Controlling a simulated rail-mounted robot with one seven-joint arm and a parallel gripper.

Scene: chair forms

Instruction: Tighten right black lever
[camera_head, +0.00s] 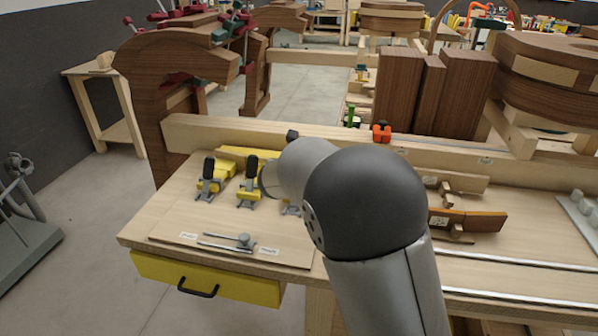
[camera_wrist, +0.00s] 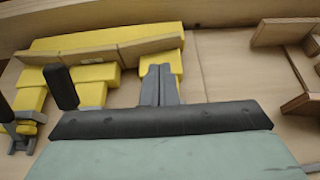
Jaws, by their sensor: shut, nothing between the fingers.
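Toggle clamps with black levers stand on a wooden jig board (camera_head: 215,230) on the bench. In the head view the left lever (camera_head: 208,168) and the middle lever (camera_head: 252,167) stand upright over yellow blocks. Part of a grey clamp base (camera_head: 291,208) shows right of them, mostly behind my arm; I cannot make out its lever. The wrist view shows one upright black lever (camera_wrist: 61,88) and part of another (camera_wrist: 4,112) at the left edge. My gripper (camera_wrist: 161,72) is shut and empty, its grey fingers together over the yellow block (camera_wrist: 176,62). Its body hides what lies below.
A long wooden beam (camera_head: 345,140) runs behind the clamps. Angled wooden pieces (camera_head: 467,220) lie right of my arm. A small grey latch (camera_head: 243,242) lies at the board's front, above a yellow drawer (camera_head: 200,278). The board is clear between latch and clamps.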

